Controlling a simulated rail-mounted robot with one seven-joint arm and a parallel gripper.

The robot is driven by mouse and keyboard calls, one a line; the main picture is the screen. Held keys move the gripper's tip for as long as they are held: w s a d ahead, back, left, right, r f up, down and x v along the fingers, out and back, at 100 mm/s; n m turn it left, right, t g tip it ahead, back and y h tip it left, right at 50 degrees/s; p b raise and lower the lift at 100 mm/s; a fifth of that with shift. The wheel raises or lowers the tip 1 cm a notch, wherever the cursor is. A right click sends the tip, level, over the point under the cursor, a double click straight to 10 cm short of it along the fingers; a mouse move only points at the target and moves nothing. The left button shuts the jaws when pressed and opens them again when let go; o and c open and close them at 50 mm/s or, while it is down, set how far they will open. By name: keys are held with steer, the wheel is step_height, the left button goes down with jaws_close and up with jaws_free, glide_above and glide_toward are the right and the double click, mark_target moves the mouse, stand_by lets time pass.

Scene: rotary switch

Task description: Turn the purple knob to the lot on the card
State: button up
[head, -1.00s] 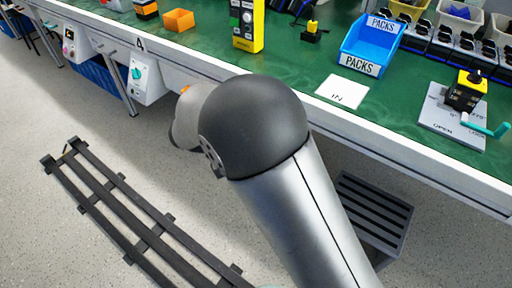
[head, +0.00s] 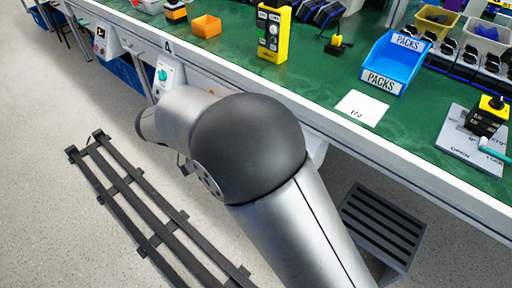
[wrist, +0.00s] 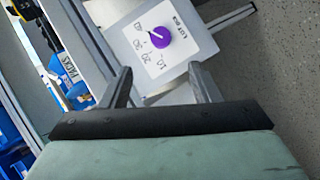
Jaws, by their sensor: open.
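The purple knob (wrist: 161,37) shows in the wrist view on a white panel (wrist: 188,20), with printed numbers around it and a line of small lettering. A white pointer line on the knob points to the upper left in that view. My gripper (wrist: 162,82) is open and empty, its two fingers apart below the knob in the picture and not touching it. The purple knob and my gripper are hidden in the head view. I cannot make out a card naming a lot.
A green bench (head: 300,84) runs along the back with a blue PACKS bin (head: 395,65), a white IN sheet (head: 362,107) and a yellow control box (head: 273,32). A box with a teal knob (head: 163,75) hangs at its front. A black rack (head: 140,205) lies on the floor.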

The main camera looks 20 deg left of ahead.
steer(key=shift+p+v, duration=0.3)
steer(key=shift+v, duration=2.05)
